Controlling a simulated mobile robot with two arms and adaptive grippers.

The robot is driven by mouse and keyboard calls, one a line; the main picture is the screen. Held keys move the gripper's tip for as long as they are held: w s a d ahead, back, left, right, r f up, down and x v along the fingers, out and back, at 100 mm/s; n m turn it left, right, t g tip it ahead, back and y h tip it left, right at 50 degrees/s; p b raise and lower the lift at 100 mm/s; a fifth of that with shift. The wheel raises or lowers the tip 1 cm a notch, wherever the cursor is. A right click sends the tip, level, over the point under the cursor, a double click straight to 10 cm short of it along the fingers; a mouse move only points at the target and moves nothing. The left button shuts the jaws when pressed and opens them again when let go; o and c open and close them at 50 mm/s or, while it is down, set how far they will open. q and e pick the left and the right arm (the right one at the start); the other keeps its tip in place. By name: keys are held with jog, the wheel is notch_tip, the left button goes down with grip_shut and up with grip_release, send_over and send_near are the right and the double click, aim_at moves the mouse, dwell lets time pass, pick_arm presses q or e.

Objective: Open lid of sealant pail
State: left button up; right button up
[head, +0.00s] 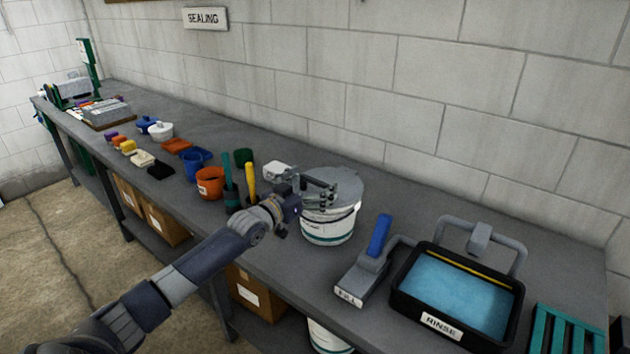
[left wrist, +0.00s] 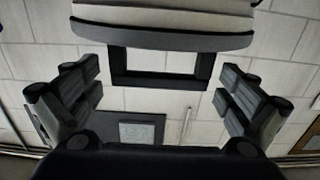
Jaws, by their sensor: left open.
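The white sealant pail (head: 328,230) stands upright on the bench, with its grey lid (head: 345,182) on top. In the left wrist view the lid's grey edge (left wrist: 160,38) lies along the white pail wall (left wrist: 165,10). A dark square loop handle (left wrist: 160,80) sticks out from the lid there. My left gripper (head: 322,194) is at the near left side of the lid and covers part of it. Its fingers are open, one on each side of the handle in the wrist view, with gaps between. My right gripper is not in view.
Right of the pail are a grey block tool with a blue handle (head: 379,235) and a black rinse tray (head: 445,322) of blue water. The block wall (head: 420,90) is behind.

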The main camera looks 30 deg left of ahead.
pick_arm(q)
jog(key=shift+w, duration=0.35)
